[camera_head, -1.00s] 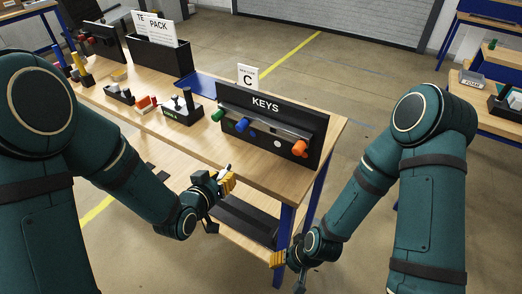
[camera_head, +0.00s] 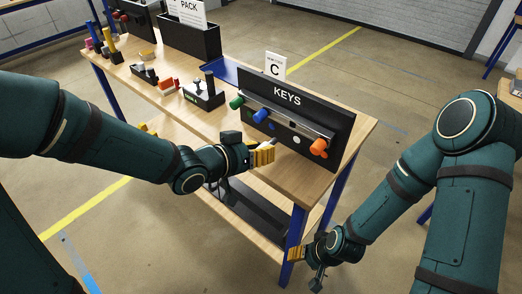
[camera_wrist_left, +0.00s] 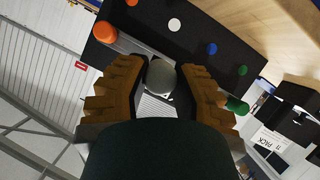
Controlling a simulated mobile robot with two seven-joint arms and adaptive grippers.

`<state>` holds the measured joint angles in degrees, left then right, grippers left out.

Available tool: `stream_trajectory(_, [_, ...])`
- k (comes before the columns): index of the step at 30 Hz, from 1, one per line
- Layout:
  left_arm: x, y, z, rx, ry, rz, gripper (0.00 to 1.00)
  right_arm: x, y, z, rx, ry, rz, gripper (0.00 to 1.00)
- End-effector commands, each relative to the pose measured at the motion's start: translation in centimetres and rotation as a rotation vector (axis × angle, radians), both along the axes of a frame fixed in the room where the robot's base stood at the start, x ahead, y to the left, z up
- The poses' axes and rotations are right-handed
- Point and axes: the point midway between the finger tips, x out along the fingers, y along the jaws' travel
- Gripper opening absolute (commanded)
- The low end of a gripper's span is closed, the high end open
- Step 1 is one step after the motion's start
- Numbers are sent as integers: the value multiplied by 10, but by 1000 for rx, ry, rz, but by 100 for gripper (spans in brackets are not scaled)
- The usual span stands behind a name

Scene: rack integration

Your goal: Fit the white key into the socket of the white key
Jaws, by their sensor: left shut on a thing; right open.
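The black KEYS board (camera_head: 318,112) stands on the wooden table. A green key (camera_head: 237,102), a blue key (camera_head: 261,115) and an orange key (camera_head: 318,147) stick out of its rail. A white round mark (camera_head: 297,139) lies between the blue and orange keys; it also shows in the left wrist view (camera_wrist_left: 174,25). My left gripper (camera_head: 264,154) is in front of the board, shut on the white key (camera_wrist_left: 160,76), apart from the board. The socket opening itself cannot be made out. My right gripper (camera_head: 297,254) is open and empty, low by the table leg.
A black holder (camera_head: 205,98) with dark upright parts stands left of the board, with a blue tray (camera_head: 222,70) behind. A black PACK bin (camera_head: 190,40) is farther back. The wooden table (camera_head: 300,180) has a bare front strip below the board.

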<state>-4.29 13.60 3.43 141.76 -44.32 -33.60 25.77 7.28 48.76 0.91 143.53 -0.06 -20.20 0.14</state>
Motion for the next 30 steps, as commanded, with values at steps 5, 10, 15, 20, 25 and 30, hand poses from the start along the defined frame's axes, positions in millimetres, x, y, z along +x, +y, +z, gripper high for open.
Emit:
stream_trajectory(5, [11,-8,-1,-2,0,0,0,0,0,-3,0,-1,0,54])
stream_trajectory(10, [24,-17,-1,-1,1,0,0,1,0,-5,0,-3,-1,54])
stream_trajectory(15, [35,-26,-1,-2,-1,-1,0,1,0,-7,0,-4,-1,54])
stream_trajectory(20, [43,-31,0,-1,0,1,0,2,0,-8,0,-4,-1,54])
stream_trajectory(25, [47,-34,0,-2,1,0,0,2,0,-8,-1,-5,-2,54])
stream_trajectory(30, [47,-34,0,-2,1,0,0,2,0,-8,-1,-5,-2,54])
